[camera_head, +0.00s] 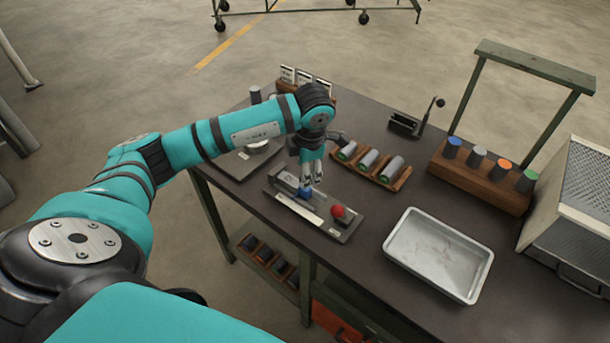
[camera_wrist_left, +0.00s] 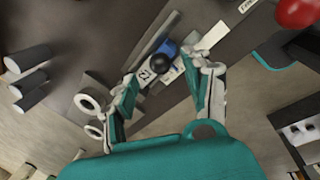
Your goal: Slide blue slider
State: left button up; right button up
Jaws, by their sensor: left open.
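The blue slider (camera_head: 304,192) sits on a grey track fixture (camera_head: 345,232) near the table's left front edge. In the left wrist view the blue slider (camera_wrist_left: 170,48) shows close to a dark round knob (camera_wrist_left: 160,63), between and a little beyond my fingers. My left gripper (camera_head: 312,180) points down just above the slider. In the wrist view the left gripper (camera_wrist_left: 168,76) is open, its fingers on either side of the slider's line; I cannot tell whether they touch it. My right gripper is not in view.
A red ball knob (camera_head: 338,211) stands at the fixture's right end. A wooden rack with grey cylinders (camera_head: 385,181) lies behind it. A white tray (camera_head: 474,286) is to the right. A wooden block with coloured-top cylinders (camera_head: 465,186) and a metal box (camera_head: 575,215) stand farther right.

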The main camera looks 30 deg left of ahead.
pick_arm(q)
jog(key=shift+w+a+f+p, duration=0.1)
jog(key=shift+a+f+p, duration=0.05)
jog(key=shift+f, duration=0.7)
jog(key=shift+w+a+f+p, duration=0.1)
jog(key=shift+w+f, duration=0.05)
jog(key=shift+f, duration=0.75)
jog(key=shift+w+a+f+p, duration=0.1)
jog(key=shift+a+f+p, duration=0.05)
jog(key=shift+f, duration=0.7)
grip_shut()
